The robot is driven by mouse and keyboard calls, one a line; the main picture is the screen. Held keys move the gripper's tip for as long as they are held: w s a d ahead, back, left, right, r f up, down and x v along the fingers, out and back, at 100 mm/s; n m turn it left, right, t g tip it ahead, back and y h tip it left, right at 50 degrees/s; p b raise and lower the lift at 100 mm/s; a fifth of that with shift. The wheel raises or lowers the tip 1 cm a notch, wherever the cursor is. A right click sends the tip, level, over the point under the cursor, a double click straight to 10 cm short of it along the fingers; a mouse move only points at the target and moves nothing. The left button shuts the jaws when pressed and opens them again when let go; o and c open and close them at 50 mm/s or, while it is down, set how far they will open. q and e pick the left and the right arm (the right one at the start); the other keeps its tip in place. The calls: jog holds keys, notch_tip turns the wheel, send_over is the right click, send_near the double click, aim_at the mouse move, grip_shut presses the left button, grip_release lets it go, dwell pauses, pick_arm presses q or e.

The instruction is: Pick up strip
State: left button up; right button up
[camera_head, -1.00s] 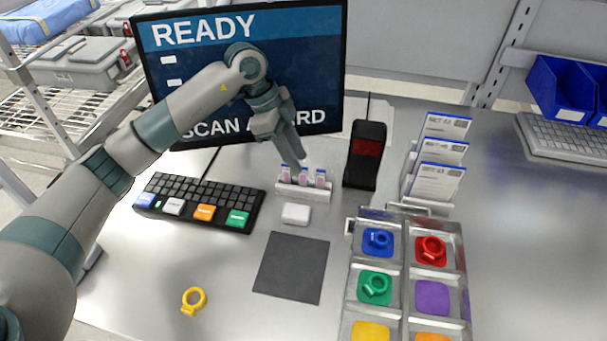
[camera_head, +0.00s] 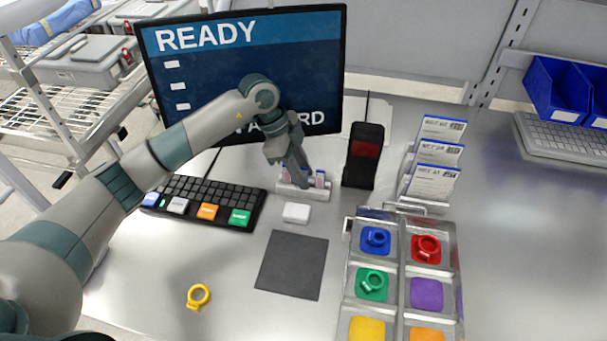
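Several small strips with white and blue tops and pink marks stand upright in a white holder (camera_head: 317,193) below the monitor. One strip (camera_head: 320,178) shows at the right, and another (camera_head: 286,173) is partly covered at the left. My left gripper (camera_head: 301,182) points down into the middle of the holder, at the middle strip, which it hides. I cannot tell whether its fingers are open or touching a strip. My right gripper is not in view.
A monitor (camera_head: 240,60) stands behind. A black keyboard (camera_head: 205,203), a white block (camera_head: 296,212), a grey mat (camera_head: 291,264) and a yellow ring (camera_head: 198,296) lie nearby. To the right are a black scanner (camera_head: 363,155), a card rack (camera_head: 432,180) and a metal tray (camera_head: 402,280) with coloured compartments.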

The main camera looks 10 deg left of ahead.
pick_arm(q)
jog(key=shift+d+f, duration=0.1)
jog(key=shift+f, duration=0.15)
grip_shut()
jog(key=shift+r, duration=0.15)
jog(key=shift+w+r+b, duration=0.1)
jog(key=shift+r+b, duration=0.3)
jog(key=shift+r, duration=0.15)
notch_tip(320, 180, up, 8)
jog(key=b, duration=0.2)
jog(key=shift+f+b, duration=0.25)
jog(key=shift+b, duration=0.1)
jog(key=shift+r, duration=0.6)
